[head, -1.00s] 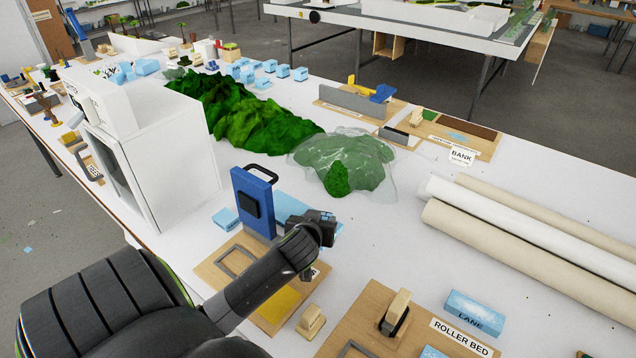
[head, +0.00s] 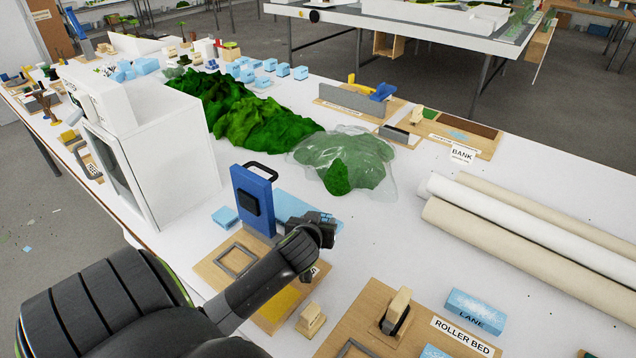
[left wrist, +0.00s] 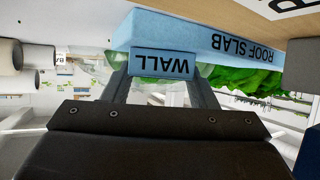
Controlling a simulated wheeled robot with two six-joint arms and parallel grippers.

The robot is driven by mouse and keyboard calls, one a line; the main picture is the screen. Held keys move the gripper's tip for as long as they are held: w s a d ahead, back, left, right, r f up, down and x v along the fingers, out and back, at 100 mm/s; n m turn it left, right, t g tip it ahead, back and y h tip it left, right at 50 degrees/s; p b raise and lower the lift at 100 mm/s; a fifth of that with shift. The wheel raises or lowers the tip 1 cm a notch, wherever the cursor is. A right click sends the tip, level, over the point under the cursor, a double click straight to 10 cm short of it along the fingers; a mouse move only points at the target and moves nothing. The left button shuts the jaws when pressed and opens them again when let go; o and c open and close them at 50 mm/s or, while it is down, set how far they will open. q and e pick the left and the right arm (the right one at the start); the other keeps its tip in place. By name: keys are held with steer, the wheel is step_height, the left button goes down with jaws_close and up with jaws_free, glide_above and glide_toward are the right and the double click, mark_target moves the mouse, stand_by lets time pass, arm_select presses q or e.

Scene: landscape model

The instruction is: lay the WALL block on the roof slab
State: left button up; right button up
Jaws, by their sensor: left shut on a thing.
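The WALL block (left wrist: 175,66) is a small light-blue block between the two fingers of my left gripper (left wrist: 161,76), which is shut on it. The roof slab (left wrist: 200,34) is a longer light-blue block in the left wrist view, whose picture is upside down. The WALL block lies against the slab's upper side there; whether its full weight rests on it I cannot tell. In the head view the slab (head: 285,206) lies behind my left gripper (head: 312,262), partly hidden by it, and the block is hidden. My right gripper is not in view.
A blue upright tool (head: 254,200) with a black handle stands on a wooden board (head: 225,272) close to my left gripper. A white box-like machine (head: 165,160) stands to the left. Green hills (head: 250,120), long rolls (head: 530,230) and a LANE block (head: 474,311) are around.

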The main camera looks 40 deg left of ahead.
arm_select(q)
steer(key=o, duration=1)
steer(key=v, duration=1.7)
steer(key=shift+s+d+r, duration=0.1)
steer(key=shift+s, duration=0.05)
